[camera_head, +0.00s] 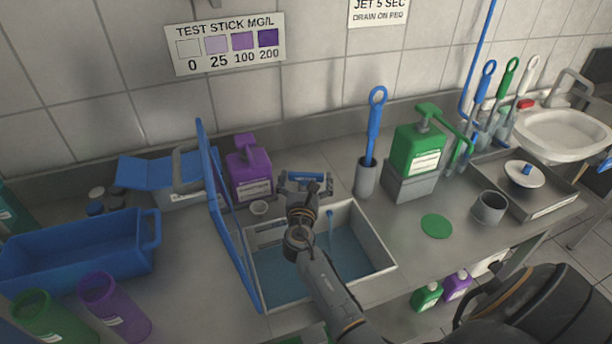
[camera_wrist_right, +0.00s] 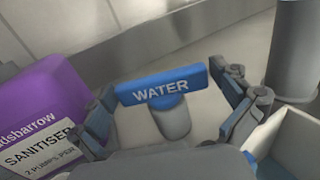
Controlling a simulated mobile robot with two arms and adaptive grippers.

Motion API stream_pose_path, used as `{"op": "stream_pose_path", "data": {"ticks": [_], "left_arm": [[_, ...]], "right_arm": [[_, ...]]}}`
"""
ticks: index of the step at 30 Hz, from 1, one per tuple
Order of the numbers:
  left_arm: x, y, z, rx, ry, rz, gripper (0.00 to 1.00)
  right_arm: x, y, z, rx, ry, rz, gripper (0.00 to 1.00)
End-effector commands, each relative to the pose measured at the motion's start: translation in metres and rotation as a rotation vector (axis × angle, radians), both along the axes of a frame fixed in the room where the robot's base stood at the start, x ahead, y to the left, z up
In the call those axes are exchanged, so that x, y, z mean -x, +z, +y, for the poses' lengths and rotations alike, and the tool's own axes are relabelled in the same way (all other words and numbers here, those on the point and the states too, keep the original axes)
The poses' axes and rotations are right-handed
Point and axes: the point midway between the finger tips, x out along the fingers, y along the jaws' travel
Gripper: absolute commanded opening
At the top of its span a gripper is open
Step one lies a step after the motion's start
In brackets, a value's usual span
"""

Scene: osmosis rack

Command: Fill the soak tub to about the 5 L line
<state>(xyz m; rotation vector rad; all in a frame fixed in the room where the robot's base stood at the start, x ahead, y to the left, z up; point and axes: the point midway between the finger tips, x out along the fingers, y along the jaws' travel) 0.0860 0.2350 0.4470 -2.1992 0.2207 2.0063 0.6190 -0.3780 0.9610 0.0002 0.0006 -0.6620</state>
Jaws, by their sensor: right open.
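The soak tub (camera_head: 376,246) is a pale box set in the counter, with blue water (camera_head: 352,262) inside. No 5 L mark is readable, so I cannot tell the level against it. A blue bar lever marked WATER (camera_wrist_right: 160,86) sits on a grey post behind the tub; it also shows in the head view (camera_head: 305,176). My right gripper (camera_head: 306,186) is open at this lever. In the right wrist view its fingers (camera_wrist_right: 170,106) are at either end of the bar; contact is unclear. My right forearm hides part of the tub. My left gripper is not in view.
A blue-framed lid (camera_head: 222,215) stands upright at the tub's left side. A purple sanitiser bottle (camera_head: 248,172) is left of the lever, and a blue-handled brush in a grey holder (camera_head: 366,180) is right. A green pump bottle (camera_head: 418,150) stands further right.

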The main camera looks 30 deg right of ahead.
Motion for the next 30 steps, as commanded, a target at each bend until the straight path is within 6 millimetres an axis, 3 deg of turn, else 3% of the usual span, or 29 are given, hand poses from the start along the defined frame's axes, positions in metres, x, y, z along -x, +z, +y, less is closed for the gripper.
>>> {"op": "stream_pose_path", "data": {"ticks": [5,11,12,17,23,30], "left_arm": [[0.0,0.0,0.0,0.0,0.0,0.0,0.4],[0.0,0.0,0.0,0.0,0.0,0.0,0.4],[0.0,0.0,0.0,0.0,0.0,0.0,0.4],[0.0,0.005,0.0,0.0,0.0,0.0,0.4],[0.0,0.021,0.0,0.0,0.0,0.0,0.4],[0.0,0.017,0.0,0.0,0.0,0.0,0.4]], "right_arm": [[0.0,0.0,0.0,0.0,0.0,0.0,1.0],[0.0,0.0,0.0,0.0,0.0,0.0,0.61],[0.0,0.0,0.0,0.0,0.0,0.0,0.58],[0.0,0.002,-0.001,0.004,0.023,0.001,0.58],[0.001,0.004,-0.002,0.012,0.196,0.004,0.58],[0.0,-0.001,-0.001,0.006,0.394,0.001,0.58]]}}
